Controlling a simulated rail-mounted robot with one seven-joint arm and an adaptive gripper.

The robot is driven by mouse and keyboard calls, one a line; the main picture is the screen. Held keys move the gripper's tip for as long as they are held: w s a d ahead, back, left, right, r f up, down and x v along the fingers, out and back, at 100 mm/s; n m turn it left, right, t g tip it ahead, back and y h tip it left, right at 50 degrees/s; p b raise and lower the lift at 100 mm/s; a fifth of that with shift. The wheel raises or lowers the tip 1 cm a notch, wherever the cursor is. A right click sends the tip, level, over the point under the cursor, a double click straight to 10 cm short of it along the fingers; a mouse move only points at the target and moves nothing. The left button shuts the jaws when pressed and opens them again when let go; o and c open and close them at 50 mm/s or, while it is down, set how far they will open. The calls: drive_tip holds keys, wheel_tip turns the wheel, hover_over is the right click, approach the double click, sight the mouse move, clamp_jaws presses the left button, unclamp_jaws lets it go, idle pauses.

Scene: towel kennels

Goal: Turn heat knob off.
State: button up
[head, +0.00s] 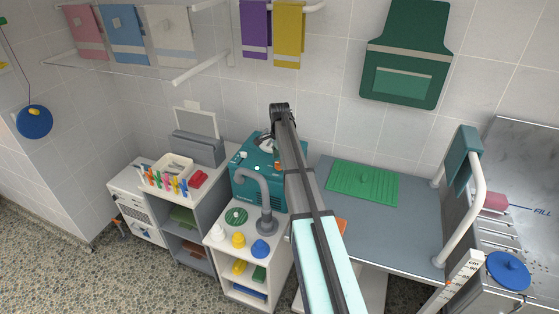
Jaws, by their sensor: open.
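A teal machine (244,190) stands on the white shelf unit, with a grey hose (266,190) curving out of its front. Small pale spots show on its top and front. I cannot tell which of them is the heat knob or how it is turned. A pale, rounded part and a small orange part show on its top, partly behind my arm. My arm crosses in front of the machine's right side and hides part of it. The dark end of my arm, my gripper (280,108), is above the machine's back edge by the wall. It appears open and empty.
A green mat (363,184) lies on the grey table. Towels (255,28) hang above.

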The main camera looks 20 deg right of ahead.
drive_tip(key=shift+f, duration=0.9)
drive_tip(key=c, duration=1.2)
drive_tip(key=shift+o, duration=0.3)
